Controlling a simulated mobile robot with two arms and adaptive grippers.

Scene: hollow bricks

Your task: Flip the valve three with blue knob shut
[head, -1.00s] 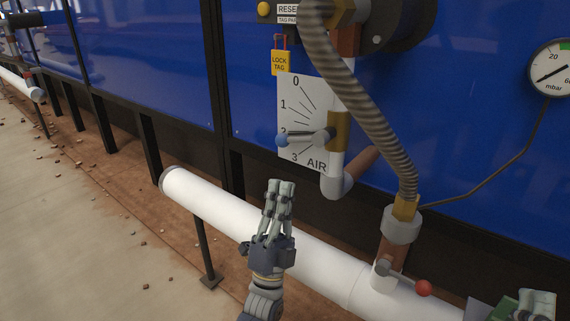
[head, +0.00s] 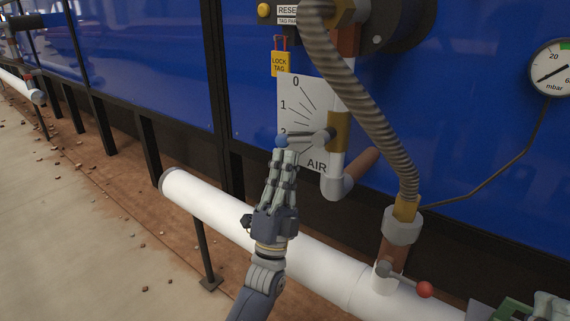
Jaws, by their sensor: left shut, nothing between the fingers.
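The valve lever with the blue knob (head: 281,141) sticks out to the left from the brass valve body (head: 339,132), in front of a white AIR scale plate (head: 297,97). The lever lies near the 2 mark. My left gripper (head: 284,154) is shut and empty, its fingertips pointing up just below the blue knob. I cannot tell whether they touch it. My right gripper (head: 546,304) is only partly in view at the bottom right corner, its fingers cut off by the frame edge.
A second lever with a red knob (head: 425,289) sits low on the right. A white pipe (head: 230,212) runs across below the valve. A ribbed hose (head: 365,90) hangs to the right of the scale. A yellow lock tag (head: 280,63) hangs above it.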

